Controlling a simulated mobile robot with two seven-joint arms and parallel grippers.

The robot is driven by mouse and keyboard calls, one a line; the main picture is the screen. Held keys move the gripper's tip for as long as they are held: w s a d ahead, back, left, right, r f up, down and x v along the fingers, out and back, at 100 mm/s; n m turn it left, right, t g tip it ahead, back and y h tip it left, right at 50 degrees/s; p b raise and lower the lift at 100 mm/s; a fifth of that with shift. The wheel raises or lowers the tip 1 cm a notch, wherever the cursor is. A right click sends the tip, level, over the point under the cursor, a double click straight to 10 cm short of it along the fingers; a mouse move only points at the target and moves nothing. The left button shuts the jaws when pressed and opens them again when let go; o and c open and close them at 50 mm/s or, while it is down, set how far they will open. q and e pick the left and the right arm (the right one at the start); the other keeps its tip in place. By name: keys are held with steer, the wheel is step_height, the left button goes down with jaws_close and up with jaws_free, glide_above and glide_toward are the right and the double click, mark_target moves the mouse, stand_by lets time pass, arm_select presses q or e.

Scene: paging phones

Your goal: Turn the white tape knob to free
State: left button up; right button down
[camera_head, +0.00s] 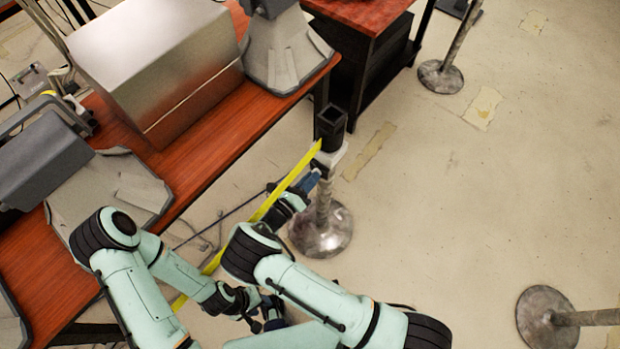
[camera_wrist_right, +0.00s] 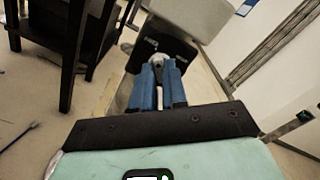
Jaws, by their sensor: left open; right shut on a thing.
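A stanchion post (camera_head: 322,210) stands beside the table, with a black square top (camera_head: 331,125) and a white block (camera_head: 334,157) below it. A yellow tape (camera_head: 285,183) runs from this head down to the lower left. My right gripper (camera_head: 314,176) is at the post's head, just below the white block. In the right wrist view its blue fingers (camera_wrist_right: 158,76) are closed on a small pale knob (camera_wrist_right: 155,71) in front of a dark plate (camera_wrist_right: 160,52). The knob's setting cannot be read. My left gripper (camera_head: 272,314) is low at the bottom centre, open, partly hidden by my right arm.
A red-brown table (camera_head: 205,150) with a metal box (camera_head: 165,60) and grey phones (camera_head: 45,158) lies to the left. Another stanchion base (camera_head: 545,315) is at lower right and one (camera_head: 440,77) at top right. The floor between is clear.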

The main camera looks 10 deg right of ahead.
arm_select(q)
steer(key=shift+r, duration=0.1)
arm_select(e)
steer(key=shift+n, duration=0.5)
steer(key=c, duration=1.2)
jaws_free()
arm_select(q)
steer(key=shift+a, duration=0.1)
arm_select(e)
steer(key=shift+o, duration=0.2)
steer(key=shift+s+a, duration=0.1)
